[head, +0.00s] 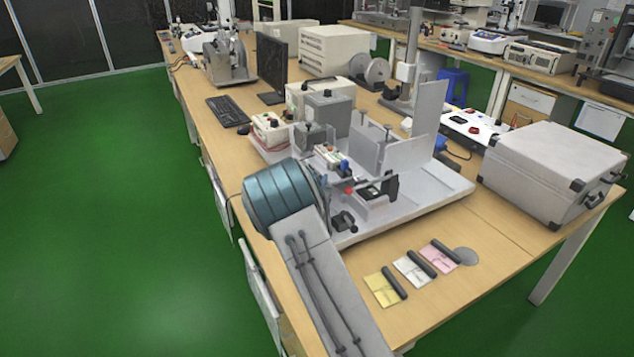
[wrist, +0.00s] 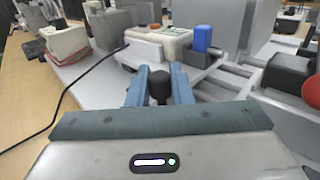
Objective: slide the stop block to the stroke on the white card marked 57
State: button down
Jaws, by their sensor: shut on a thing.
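In the wrist view, my gripper (wrist: 159,80) has its two blue fingers closed on an upright black knob (wrist: 160,90). The knob's lower part is hidden, and I cannot tell whether it belongs to the stop block. In the head view, my teal and grey arm hides most of the gripper. The white card (head: 411,270) lies flat on the front of the bench, between a yellow card (head: 381,291) and a pink card (head: 436,258). A dark bar lies by each card. The markings are too small to read. The cards are out of the wrist view.
A grey fixture plate (head: 440,192) carries upright metal plates, a beige box with a blue part (wrist: 201,38) and a black block (wrist: 289,75). A red ball (wrist: 305,60) is at the right of the wrist view. A grey case (head: 550,170) stands at the right.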

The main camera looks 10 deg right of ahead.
jog(key=c, duration=1.3)
grip_release()
jog(key=shift+c, duration=0.2)
jog(key=shift+s+a, duration=0.1)
jog(key=v, duration=1.3)
jog(key=shift+s+b, duration=0.3)
jog(key=shift+b, duration=0.15)
jog(key=shift+r, duration=0.1)
